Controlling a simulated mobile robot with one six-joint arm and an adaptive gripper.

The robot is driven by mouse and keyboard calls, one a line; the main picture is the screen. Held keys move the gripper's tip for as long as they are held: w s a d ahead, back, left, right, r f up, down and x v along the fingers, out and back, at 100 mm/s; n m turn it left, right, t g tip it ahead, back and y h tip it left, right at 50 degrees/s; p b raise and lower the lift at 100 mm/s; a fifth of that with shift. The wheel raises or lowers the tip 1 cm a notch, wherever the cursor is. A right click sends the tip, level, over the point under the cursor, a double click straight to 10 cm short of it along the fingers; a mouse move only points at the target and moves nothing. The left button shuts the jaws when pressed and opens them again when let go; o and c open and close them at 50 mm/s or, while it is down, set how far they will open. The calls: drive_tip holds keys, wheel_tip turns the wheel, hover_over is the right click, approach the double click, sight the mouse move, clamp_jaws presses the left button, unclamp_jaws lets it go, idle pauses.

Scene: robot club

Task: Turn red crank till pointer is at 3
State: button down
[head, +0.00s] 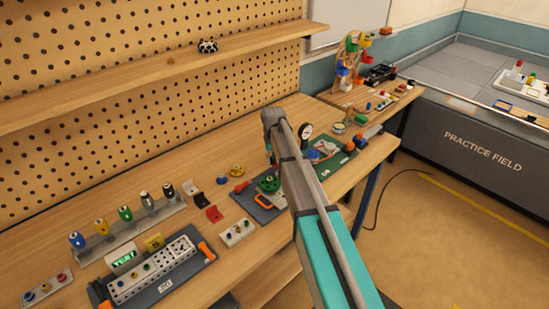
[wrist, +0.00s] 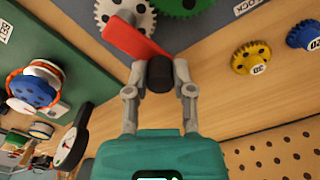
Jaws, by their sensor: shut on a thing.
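The red crank (wrist: 136,41) is a flat red arm with a black knob (wrist: 159,72), over a grey board beside a white gear (wrist: 112,8) and a green gear (wrist: 183,4). My gripper (wrist: 158,75) is shut on the black knob, one finger on each side, in the wrist view. A white dial with a dark rim (wrist: 66,148) stands at the lower left, tilted steeply; its marks and pointer reading cannot be made out. In the head view the dial (head: 305,130) stands beside my arm. My gripper (head: 269,151) is partly hidden there, and I cannot make out the crank.
A yellow gear (wrist: 252,57) and a blue gear (wrist: 304,35) lie on the wooden bench. A spool (wrist: 35,85) stands on the green board at left. The pegboard (wrist: 280,158) rises behind. Screwdrivers in a rack (head: 128,227) stand at left in the head view.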

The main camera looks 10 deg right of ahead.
sight(272, 164)
drive_tip(key=n, duration=0.1)
drive_tip(key=s+n, duration=0.1)
drive_tip(key=n, duration=0.1)
drive_tip(key=s+n, duration=0.1)
drive_tip(key=shift+a+n, duration=0.35)
drive_tip(key=shift+n, duration=0.05)
drive_tip(key=shift+s+a+n, duration=0.1)
drive_tip(key=shift+s+n, duration=0.2)
drive_tip(key=shift+n, duration=0.65)
drive_tip(key=shift+s+n, duration=0.25)
drive_tip(key=shift+n, duration=0.7)
drive_tip(key=shift+c, duration=2.4)
unclamp_jaws()
drive_tip(key=s+d+m, duration=0.4)
drive_tip(key=s, duration=0.9)
drive_tip(key=s+d+m, duration=0.4)
drive_tip(key=s+m, duration=0.1)
drive_tip(key=s, duration=0.8)
drive_tip(key=shift+a, duration=0.1)
